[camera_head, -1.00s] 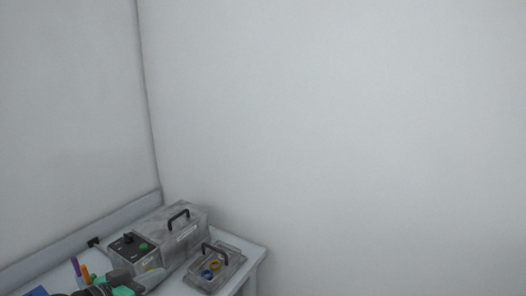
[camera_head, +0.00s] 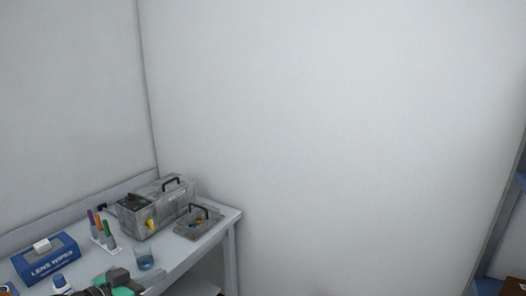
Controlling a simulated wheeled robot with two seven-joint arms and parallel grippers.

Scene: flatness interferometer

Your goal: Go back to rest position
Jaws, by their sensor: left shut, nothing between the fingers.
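My left gripper (camera_head: 158,281) is at the bottom edge of the head view, low over the front of the white bench (camera_head: 185,254). It is shut and empty; its dark and teal wrist shows behind the fingers. The grey interferometer box (camera_head: 160,208) with a black handle stands at the back of the bench, beyond the gripper and apart from it. My right gripper is not in view.
A blue lens wipes box (camera_head: 46,260), a rack of coloured pens (camera_head: 103,233) and a beaker of blue liquid (camera_head: 144,260) stand near the gripper. The bench ends at its right edge. A blue-shelved rack (camera_head: 488,286) is at the far right. Bare floor-side space lies between.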

